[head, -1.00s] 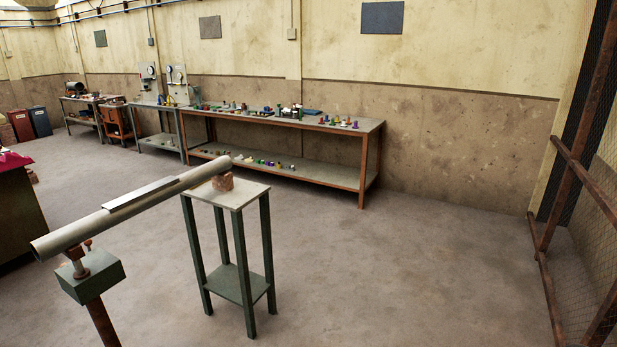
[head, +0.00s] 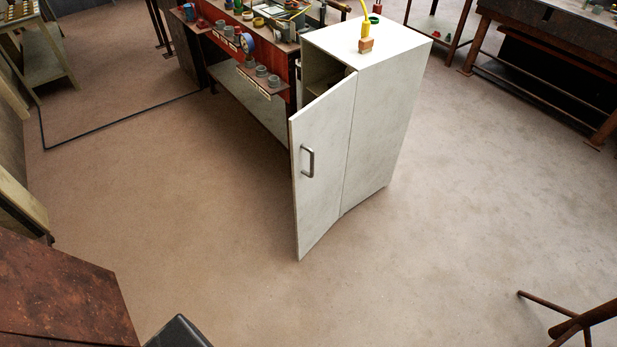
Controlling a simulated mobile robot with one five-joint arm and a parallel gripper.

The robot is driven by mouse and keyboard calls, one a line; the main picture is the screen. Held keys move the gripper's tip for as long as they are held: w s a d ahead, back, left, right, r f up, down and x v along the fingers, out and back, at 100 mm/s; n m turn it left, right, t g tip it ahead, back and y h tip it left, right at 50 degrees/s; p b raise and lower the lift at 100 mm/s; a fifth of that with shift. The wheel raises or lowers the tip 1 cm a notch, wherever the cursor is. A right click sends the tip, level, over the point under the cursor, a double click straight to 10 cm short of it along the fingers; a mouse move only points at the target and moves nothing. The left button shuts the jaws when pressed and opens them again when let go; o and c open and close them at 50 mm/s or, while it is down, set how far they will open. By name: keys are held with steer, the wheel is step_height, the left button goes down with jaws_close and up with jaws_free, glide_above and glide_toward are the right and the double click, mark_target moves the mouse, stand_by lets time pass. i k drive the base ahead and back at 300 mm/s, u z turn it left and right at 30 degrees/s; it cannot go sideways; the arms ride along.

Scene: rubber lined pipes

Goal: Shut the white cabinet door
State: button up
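The white cabinet (head: 385,120) stands upright on the floor right of the middle in the head view. Its door (head: 322,205) is open and swung out toward me, hinged on the cabinet's near right side. A dark metal handle (head: 309,162) is on the door's face. Through the gap at the top, part of the dark inside and a shelf show; the rest is hidden behind the door. My gripper is not in view.
A red workbench (head: 262,45) with small parts stands against the cabinet's left. A rusty brown surface (head: 60,295) is at the near left, and a wooden stool (head: 575,322) at the near right. The floor before the door is clear.

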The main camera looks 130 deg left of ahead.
mark_target(319, 133)
steer(key=u, duration=1.05)
steer(key=k, duration=0.2)
steer(key=u, duration=2.75)
steer(key=i, duration=0.95)
steer(key=u, duration=1.25)
steer(key=k, duration=0.3)
steer(key=u, duration=0.6)
